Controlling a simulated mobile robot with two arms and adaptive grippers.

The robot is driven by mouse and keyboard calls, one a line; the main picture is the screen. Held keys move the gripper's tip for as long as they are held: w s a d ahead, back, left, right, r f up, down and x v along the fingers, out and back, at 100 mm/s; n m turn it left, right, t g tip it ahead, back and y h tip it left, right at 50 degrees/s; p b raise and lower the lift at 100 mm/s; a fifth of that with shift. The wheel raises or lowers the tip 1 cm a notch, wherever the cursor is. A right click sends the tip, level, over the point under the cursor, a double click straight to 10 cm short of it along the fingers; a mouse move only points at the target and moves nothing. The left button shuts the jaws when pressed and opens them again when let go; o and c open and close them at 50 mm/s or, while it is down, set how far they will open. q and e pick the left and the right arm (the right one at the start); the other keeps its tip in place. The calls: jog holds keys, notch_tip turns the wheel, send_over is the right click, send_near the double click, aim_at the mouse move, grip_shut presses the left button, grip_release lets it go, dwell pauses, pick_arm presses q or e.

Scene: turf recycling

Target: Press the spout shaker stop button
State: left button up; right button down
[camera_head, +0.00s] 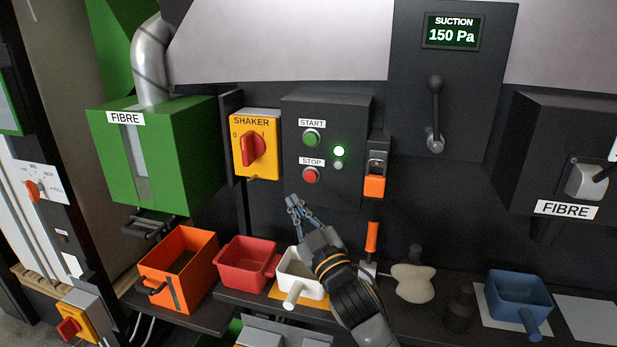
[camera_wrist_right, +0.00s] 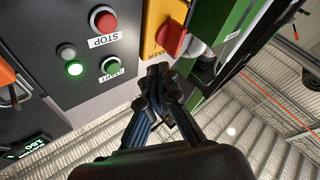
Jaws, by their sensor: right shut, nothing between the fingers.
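The red stop button (camera_head: 310,176) sits under the STOP label on a dark control box (camera_head: 350,120), with the green start button (camera_head: 312,138) above it. A green lamp (camera_head: 339,151) glows to their right. My right gripper (camera_head: 293,203) is shut and empty, just below and left of the stop button in the head view, apart from it. In the right wrist view the gripper (camera_wrist_right: 157,75) points up beside the yellow shaker switch, and the stop button (camera_wrist_right: 104,19) is up and to its left. My left gripper is not in view.
The yellow SHAKER switch (camera_head: 256,160) with its red knob is left of the control box. An orange latch (camera_head: 375,186) is on its right.

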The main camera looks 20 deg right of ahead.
aim_at(305, 174)
dwell(0.3)
jog(key=shift+w+d+b, duration=0.25)
jog(key=shift+w+d, duration=0.6)
jog(key=shift+w, duration=0.4)
jog(key=shift+w+d+b, duration=0.2)
jog(key=shift+w+d, duration=0.6)
jog(key=shift+w, duration=0.4)
jog(key=shift+w+d+b, duration=0.25)
jog(key=shift+w+d, duration=0.6)
jog(key=shift+w, duration=0.4)
jog(key=shift+w+d, duration=0.1)
jog(key=shift+w+d, duration=0.15)
jog(key=shift+w, duration=0.05)
jog(key=shift+w+d, duration=0.3)
jog(key=shift+w, duration=0.1)
jog(key=shift+s+a, duration=0.1)
jog(key=shift+s+a+p, duration=0.35)
jog(key=shift+s+a, duration=0.05)
jog(key=shift+s, duration=0.25)
jog(key=shift+a, duration=0.1)
